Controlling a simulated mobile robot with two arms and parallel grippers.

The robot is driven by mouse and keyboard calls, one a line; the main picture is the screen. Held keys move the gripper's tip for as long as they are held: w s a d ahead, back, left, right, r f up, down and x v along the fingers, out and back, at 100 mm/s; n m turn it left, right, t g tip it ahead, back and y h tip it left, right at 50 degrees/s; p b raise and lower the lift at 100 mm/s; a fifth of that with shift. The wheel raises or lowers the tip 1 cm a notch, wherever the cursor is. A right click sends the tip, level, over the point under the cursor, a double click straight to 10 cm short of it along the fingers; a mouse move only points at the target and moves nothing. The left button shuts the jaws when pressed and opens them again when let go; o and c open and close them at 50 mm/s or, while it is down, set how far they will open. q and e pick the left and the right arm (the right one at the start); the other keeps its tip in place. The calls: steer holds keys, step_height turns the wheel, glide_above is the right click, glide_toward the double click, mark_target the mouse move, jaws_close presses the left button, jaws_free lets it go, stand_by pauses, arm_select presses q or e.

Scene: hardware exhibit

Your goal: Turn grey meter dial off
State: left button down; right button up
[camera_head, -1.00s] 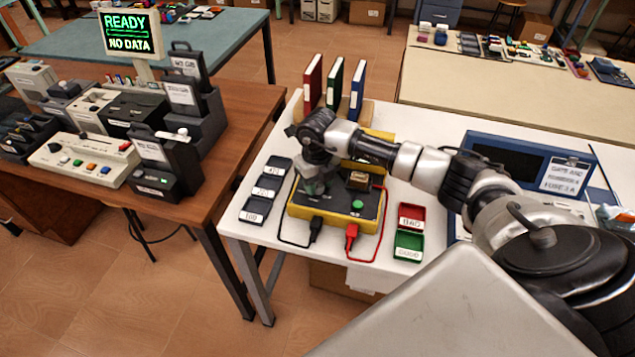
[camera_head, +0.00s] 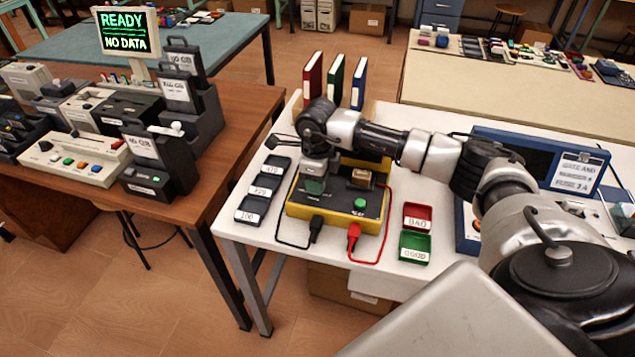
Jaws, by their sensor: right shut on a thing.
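A yellow-edged meter (camera_head: 352,227) with a dark top panel lies on the white table. My right gripper (camera_head: 314,186) points down onto the left part of the panel. It is shut on the grey dial there, which the fingers almost wholly hide, so its setting cannot be read. My left gripper is not in view.
Three small dark trays (camera_head: 264,188) stand left of the meter. Red (camera_head: 418,210) and green (camera_head: 415,240) trays stand right of it. A black lead and a red lead (camera_head: 354,238) run from its front. Upright binders (camera_head: 335,82) stand behind. A blue device (camera_head: 515,150) is at right.

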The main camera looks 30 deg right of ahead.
steer(key=shift+n, duration=0.3)
steer(key=o, duration=0.9)
steer(key=shift+r, duration=0.1)
step_height(320, 180, up, 11)
steer(key=shift+f+b, duration=0.15)
steer(key=shift+b, duration=0.5)
